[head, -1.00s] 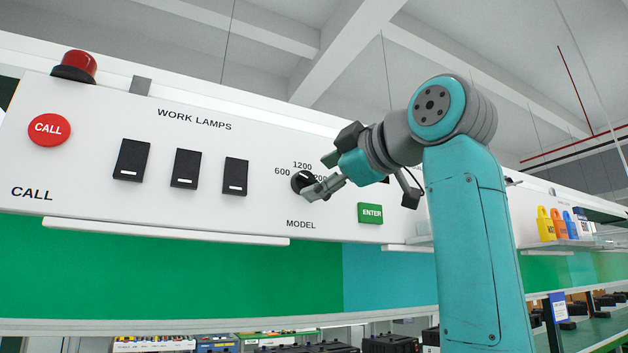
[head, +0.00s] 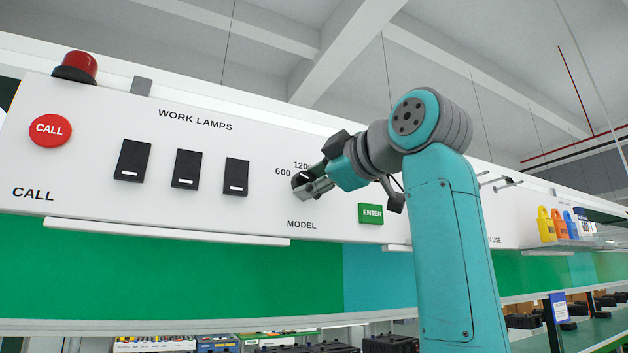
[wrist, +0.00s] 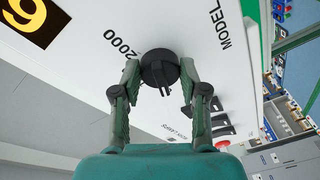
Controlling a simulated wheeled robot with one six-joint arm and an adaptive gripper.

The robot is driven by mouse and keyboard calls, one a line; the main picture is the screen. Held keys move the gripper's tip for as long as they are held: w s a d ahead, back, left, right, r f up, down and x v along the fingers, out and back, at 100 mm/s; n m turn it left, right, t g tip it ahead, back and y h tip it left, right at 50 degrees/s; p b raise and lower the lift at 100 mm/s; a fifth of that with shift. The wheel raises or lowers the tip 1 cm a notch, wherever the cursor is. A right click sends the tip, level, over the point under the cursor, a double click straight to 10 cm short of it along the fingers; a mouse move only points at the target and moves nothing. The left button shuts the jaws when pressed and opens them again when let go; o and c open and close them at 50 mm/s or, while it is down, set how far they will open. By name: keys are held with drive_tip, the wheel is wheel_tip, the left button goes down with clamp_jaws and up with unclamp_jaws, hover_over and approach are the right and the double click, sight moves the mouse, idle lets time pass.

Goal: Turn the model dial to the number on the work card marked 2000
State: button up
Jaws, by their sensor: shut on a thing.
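The black model dial (head: 297,180) is on the white panel above the word MODEL, partly hidden by my gripper (head: 308,186). The 600 label (head: 283,172) shows to its left, and the 1200 label (head: 302,165) is partly covered. In the wrist view, the dial (wrist: 158,62) sits between the two fingertips of my gripper (wrist: 160,70), which is shut on it. The 2000 label (wrist: 123,43) is printed close to the dial there. I cannot tell which number the dial points at. I see no card that I can read as the work card.
A green ENTER button (head: 371,213) lies just below my wrist. Several black lamp switches (head: 186,169) and a red CALL button (head: 50,130) are to the left. A dark plate with a yellow digit (wrist: 35,20) shows in the wrist view's corner.

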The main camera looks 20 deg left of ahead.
drive_tip(key=shift+s+a+f+m+t+h, duration=0.15)
drive_tip(key=shift+m+t+h, duration=0.45)
drive_tip(key=shift+m, duration=4.55)
drive_tip(key=shift+s+a+r+m+t+h, duration=0.25)
drive_tip(key=shift+m+t, duration=0.7)
drive_tip(key=shift+m, duration=4.15)
drive_tip(key=shift+a+f+m+t+h, duration=0.2)
drive_tip(key=shift+m+t+h, duration=0.45)
drive_tip(key=shift+m, duration=4.5)
drive_tip(key=shift+d+m, duration=0.15)
drive_tip(key=shift+m, duration=0.15)
drive_tip(key=o, duration=1.2)
drive_tip(key=shift+c, duration=0.2)
